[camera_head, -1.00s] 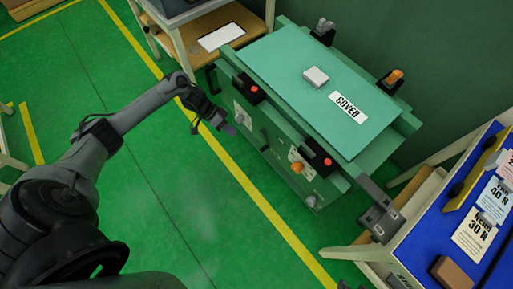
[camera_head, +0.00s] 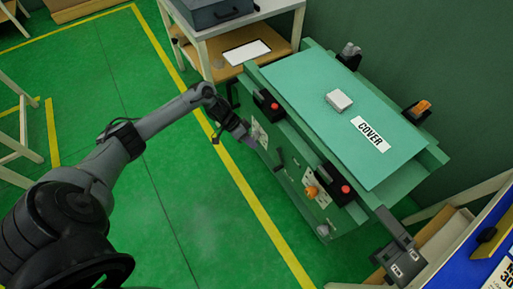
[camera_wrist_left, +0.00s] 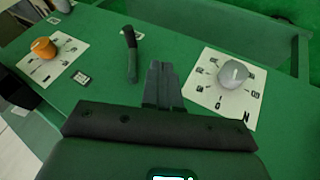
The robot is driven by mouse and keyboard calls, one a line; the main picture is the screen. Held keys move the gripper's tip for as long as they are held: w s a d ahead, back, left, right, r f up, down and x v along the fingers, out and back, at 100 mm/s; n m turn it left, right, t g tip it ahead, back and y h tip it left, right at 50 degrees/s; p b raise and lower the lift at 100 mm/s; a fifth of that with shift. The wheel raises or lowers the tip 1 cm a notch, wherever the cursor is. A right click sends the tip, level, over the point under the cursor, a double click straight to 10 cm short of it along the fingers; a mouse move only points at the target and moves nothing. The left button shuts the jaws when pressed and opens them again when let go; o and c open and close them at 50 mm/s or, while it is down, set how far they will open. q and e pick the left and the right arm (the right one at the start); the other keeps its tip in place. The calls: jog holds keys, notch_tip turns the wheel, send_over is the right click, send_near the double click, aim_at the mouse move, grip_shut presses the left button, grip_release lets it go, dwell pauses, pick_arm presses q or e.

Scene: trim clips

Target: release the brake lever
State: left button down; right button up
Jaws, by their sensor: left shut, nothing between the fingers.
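The brake lever, seemingly the black-handled lever on the green front panel, shows in the left wrist view (camera_wrist_left: 131,52) and small in the head view (camera_head: 280,159). In the wrist view its handle runs nearly straight up the picture, a little left of my fingertips, with a gap between. My left gripper (camera_wrist_left: 162,72) is shut and empty, its fingers pointing at the panel between the lever and a grey knob. In the head view the left gripper (camera_head: 250,142) is at the front of the green machine. My right gripper is out of view.
A grey knob (camera_wrist_left: 236,74) on a white dial plate is right of the fingers; an orange knob (camera_wrist_left: 43,47) is left of the lever. Red buttons (camera_head: 346,189) sit on black boxes above the panel. A cover (camera_head: 330,130) lies on top. Green floor in front is clear.

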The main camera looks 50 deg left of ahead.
pick_arm(q)
jog(key=w+d+f+b, duration=0.2)
jog(key=d+f+b, duration=0.3)
jog(key=d+f, duration=0.2)
jog(key=shift+d, duration=0.85)
jog(key=shift+s+r, duration=0.1)
